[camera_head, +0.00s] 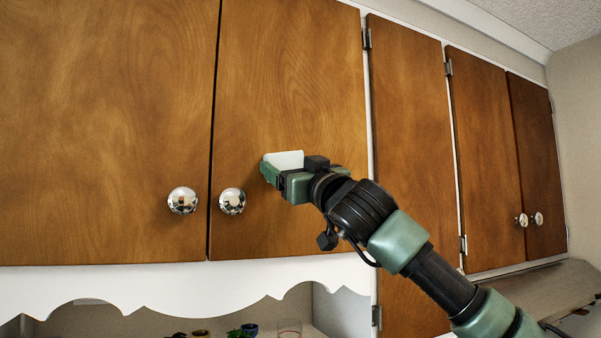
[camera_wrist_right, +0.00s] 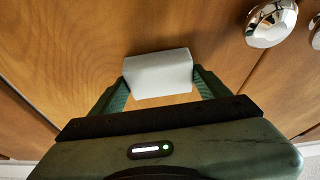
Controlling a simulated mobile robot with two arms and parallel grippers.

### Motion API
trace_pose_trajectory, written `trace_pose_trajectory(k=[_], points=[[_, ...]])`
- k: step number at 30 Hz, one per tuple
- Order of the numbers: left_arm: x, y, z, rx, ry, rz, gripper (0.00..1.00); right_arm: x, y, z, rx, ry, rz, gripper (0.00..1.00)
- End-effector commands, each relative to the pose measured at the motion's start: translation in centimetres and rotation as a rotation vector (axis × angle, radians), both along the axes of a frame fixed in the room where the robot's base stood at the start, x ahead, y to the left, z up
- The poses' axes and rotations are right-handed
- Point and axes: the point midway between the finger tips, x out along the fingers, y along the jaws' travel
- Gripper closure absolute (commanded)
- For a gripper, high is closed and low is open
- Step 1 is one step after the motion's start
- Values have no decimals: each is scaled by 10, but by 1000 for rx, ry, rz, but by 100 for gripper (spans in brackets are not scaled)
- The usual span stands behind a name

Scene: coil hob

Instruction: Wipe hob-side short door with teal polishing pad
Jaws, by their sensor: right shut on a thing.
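My right gripper (camera_head: 281,170) is shut on a pale, whitish-grey pad (camera_head: 286,159), which looks almost white rather than teal. In the right wrist view the pad (camera_wrist_right: 158,72) sits between the two green fingers of the gripper (camera_wrist_right: 162,86). The pad is at the lower part of a brown wooden door (camera_head: 290,70), right of that door's round knob (camera_head: 232,201). It looks close to the wood, but I cannot tell if it touches. The wood also fills the wrist view (camera_wrist_right: 60,50). My left gripper is not in view.
Another wooden door (camera_head: 100,110) with a shiny knob (camera_head: 183,200) is to the left. A narrow door (camera_head: 408,140) and two more doors (camera_head: 485,140) (camera_head: 538,150) are to the right. A white scalloped trim (camera_head: 150,288) runs below. A hood-like ledge (camera_head: 540,290) is at lower right.

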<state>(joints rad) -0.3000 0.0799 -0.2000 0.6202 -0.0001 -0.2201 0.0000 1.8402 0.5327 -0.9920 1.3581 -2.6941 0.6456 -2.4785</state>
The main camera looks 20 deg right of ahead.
Motion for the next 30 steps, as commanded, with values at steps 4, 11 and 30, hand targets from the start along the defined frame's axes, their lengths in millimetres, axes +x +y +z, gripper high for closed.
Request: trace_pose_trajectory(k=[4,11,30], points=[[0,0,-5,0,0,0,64,-2,14,-1,-2,0,1,56],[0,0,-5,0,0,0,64,-2,16,0,-2,1,0,56],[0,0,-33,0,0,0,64,-51,5,-1,0,-3,0,56]])
